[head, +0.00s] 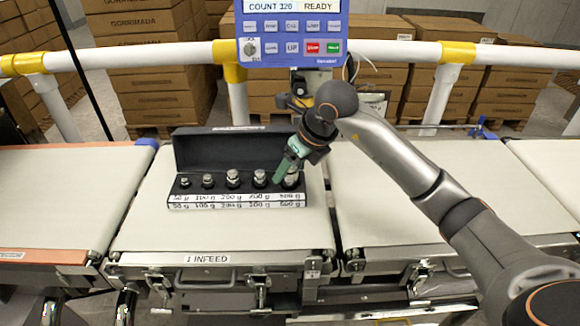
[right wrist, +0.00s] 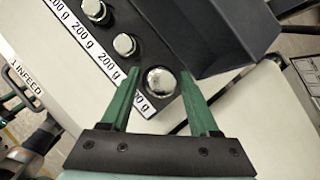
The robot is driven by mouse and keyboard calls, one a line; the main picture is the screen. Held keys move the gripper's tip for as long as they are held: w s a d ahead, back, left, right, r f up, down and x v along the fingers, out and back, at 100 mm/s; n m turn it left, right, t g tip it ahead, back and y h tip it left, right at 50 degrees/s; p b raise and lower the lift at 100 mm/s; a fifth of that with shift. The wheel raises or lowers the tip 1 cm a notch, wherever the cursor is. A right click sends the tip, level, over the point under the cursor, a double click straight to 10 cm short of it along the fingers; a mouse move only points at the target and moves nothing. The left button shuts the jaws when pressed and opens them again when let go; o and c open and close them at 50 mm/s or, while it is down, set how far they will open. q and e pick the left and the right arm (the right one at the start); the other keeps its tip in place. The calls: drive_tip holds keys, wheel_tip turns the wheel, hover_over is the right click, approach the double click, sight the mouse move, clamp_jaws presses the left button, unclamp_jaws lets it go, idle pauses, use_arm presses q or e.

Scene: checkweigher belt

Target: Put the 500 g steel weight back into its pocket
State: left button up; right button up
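The weight case (head: 181,198) lies open on the infeed belt, with a row of steel weights in its black block and printed gram labels along its front. The 500 g steel weight (right wrist: 161,81) is at the right end of the row; its shiny round top shows in the right wrist view. In the head view my right gripper (head: 285,178) reaches down over that end and partly hides it. My right gripper's green fingers (right wrist: 160,76) are apart on either side of the weight, with visible gaps. How deep the weight sits is hidden. My left gripper is not in view.
The case's raised lid (head: 225,150) stands behind the weights, close to my right gripper. A blue display panel (head: 291,30) and a white rail (head: 150,56) are behind. The belt (head: 150,225) left of the case is clear, as is the belt to the right (head: 375,215).

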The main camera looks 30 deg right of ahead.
drive_tip(key=shift+o, duration=0.9)
drive_tip(key=shift+r, duration=0.2)
drive_tip(key=p+v, duration=0.1)
drive_tip(key=v, duration=1.1)
